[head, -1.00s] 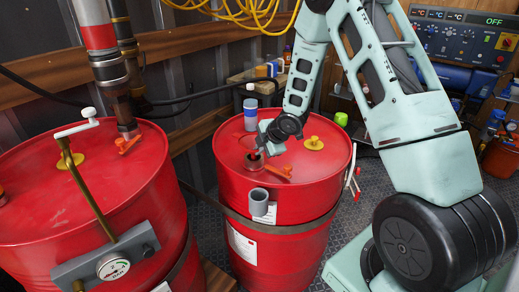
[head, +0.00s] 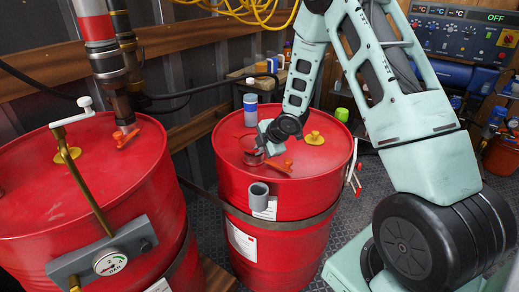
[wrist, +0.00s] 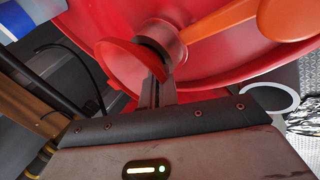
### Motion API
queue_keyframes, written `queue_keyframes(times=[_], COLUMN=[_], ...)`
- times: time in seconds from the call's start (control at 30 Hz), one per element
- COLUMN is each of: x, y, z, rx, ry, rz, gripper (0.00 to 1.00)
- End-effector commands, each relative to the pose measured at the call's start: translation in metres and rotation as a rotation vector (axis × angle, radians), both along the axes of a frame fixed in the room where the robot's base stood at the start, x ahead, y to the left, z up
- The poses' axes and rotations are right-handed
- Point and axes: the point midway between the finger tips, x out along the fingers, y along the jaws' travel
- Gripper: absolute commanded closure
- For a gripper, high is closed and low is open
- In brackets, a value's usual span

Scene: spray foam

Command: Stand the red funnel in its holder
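The red funnel (head: 250,153) is at my gripper (head: 267,151), over the top of the middle red drum (head: 231,191). In the wrist view the funnel (wrist: 122,66) shows as a wide red bowl at the fingertips (wrist: 158,80). The fingers are close together and look shut on its wall. The funnel lies beside the drum's round fitting (wrist: 163,38); I cannot tell whether its spout is clear of it. The grey ring holder (head: 258,191) is on the drum's front side, empty; it also shows in the wrist view (wrist: 270,97).
An orange handle (head: 280,167) lies right beside the fitting. A blue-and-white can (head: 250,110) and a yellow cap (head: 314,137) are on the drum top. The left drum (head: 60,205) carries a pump with a gauge (head: 110,262).

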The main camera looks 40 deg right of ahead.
Motion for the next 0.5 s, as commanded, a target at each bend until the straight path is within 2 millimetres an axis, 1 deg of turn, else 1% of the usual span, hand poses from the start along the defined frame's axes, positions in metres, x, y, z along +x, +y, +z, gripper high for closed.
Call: queue_keyframes(times=[0.23, 0.27, 0.3, 0.33, 0.5], x=[0.0001, 0.0001, -0.0001, -0.0004, -0.0018], y=[0.0001, 0.0001, 0.0001, 0.0001, 0.0005], z=[-0.0071, -0.0062, -0.0059, -0.0062, -0.0079], rx=[0.0, 0.0, 0.0, 0.0, 0.001], ry=[0.0, 0.0, 0.0, 0.001, 0.006], rz=[0.0, 0.0, 0.0, 0.0, 0.0], gripper=[1.0, 0.93, 0.82, 0.73, 0.73])
